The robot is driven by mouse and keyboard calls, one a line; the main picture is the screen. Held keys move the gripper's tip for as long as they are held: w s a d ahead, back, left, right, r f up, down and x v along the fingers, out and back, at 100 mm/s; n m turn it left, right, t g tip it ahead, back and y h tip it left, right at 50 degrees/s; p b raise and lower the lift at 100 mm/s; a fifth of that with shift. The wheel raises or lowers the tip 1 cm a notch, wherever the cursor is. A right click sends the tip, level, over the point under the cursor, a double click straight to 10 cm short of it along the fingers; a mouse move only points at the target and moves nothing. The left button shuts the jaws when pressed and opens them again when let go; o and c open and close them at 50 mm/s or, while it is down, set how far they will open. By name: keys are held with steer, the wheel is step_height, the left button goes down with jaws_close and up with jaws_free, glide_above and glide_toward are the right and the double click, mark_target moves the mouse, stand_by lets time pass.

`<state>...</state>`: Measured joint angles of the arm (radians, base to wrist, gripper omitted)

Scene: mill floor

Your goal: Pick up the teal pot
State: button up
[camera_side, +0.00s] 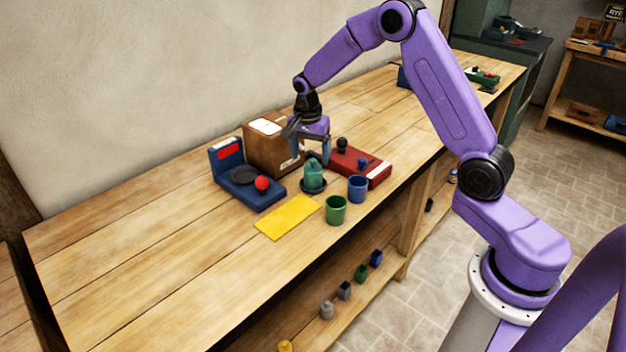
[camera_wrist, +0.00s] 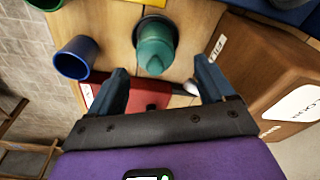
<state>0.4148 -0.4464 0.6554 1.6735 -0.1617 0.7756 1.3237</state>
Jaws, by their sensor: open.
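The teal pot (camera_side: 313,175) stands upright on a small dark saucer (camera_side: 312,188) on the wooden bench. In the wrist view the teal pot (camera_wrist: 155,46) is seen from above, beyond my fingertips and roughly midway between them. My gripper (camera_side: 311,150) is open and empty, pointing down just above and behind the pot, apart from it. In the wrist view my gripper (camera_wrist: 162,75) shows its two dark fingers spread. The saucer is partly hidden under the pot.
A cardboard box (camera_side: 272,150) stands close behind the pot. A blue device (camera_side: 245,180) with a red ball is left, a red device (camera_side: 358,167) right. Blue (camera_side: 358,189) and green (camera_side: 336,210) cups and a yellow sheet (camera_side: 287,217) lie in front. The bench's left part is clear.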

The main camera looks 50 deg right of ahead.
mark_target(312, 160)
steer(key=shift+s+d+f, duration=0.1)
steer(key=shift+d+f, duration=0.1)
steer(key=shift+f, duration=1.1)
steer(key=shift+s+d+f, duration=0.1)
steer(key=shift+d+f, duration=0.05)
steer(key=shift+f, duration=1.15)
steer(key=shift+r, duration=0.1)
steer(key=c, duration=1.5)
